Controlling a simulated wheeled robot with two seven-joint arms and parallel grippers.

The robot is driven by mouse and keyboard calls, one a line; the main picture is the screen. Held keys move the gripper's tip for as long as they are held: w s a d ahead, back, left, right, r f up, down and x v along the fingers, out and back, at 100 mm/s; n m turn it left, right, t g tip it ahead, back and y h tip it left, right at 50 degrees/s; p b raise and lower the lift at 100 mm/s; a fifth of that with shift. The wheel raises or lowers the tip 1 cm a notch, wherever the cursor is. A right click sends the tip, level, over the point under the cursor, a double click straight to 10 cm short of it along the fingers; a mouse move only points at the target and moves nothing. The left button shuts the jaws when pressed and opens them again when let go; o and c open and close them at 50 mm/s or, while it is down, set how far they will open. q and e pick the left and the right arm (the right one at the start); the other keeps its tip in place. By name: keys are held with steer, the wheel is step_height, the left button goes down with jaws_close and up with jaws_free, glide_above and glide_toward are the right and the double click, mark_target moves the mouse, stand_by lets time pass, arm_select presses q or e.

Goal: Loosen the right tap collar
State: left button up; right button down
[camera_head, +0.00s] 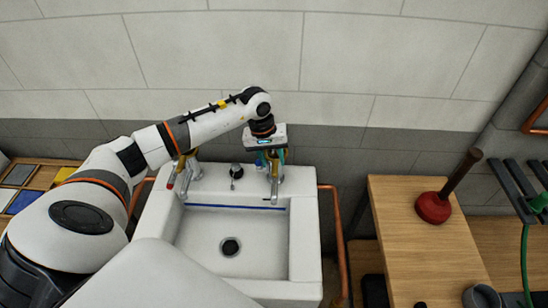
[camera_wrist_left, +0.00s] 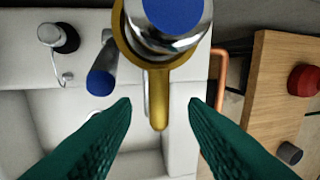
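The right tap (camera_head: 275,188) stands at the back right of the white sink, under my left gripper (camera_head: 272,163). In the left wrist view its chrome top with a blue cap (camera_wrist_left: 172,14) is cut by the upper edge. A gold-coloured collar (camera_wrist_left: 159,92) rings the tap and has a long lug pointing down the picture. My left gripper (camera_wrist_left: 160,104) is open, with green ridged fingers on either side of the lug and a gap on both sides. A chrome piece with a blue end (camera_wrist_left: 101,80) juts out beside the left finger. My right gripper is not in view.
The sink (camera_head: 305,235) has a left tap (camera_head: 182,178) and a plug on a chain (camera_head: 236,172). A copper pipe (camera_head: 338,235) runs down its right side. A wooden bench (camera_head: 400,215) with a red plunger (camera_head: 434,207) stands to the right. The basin is empty.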

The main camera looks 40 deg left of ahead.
arm_select(q)
steer(key=shift+d+f, duration=0.15)
steer(key=shift+f, duration=0.7)
steer(key=shift+f+p, duration=0.2)
steer(key=shift+p, duration=0.1)
steer(key=shift+f, duration=0.1)
steer(key=c, duration=0.5)
jaws_close()
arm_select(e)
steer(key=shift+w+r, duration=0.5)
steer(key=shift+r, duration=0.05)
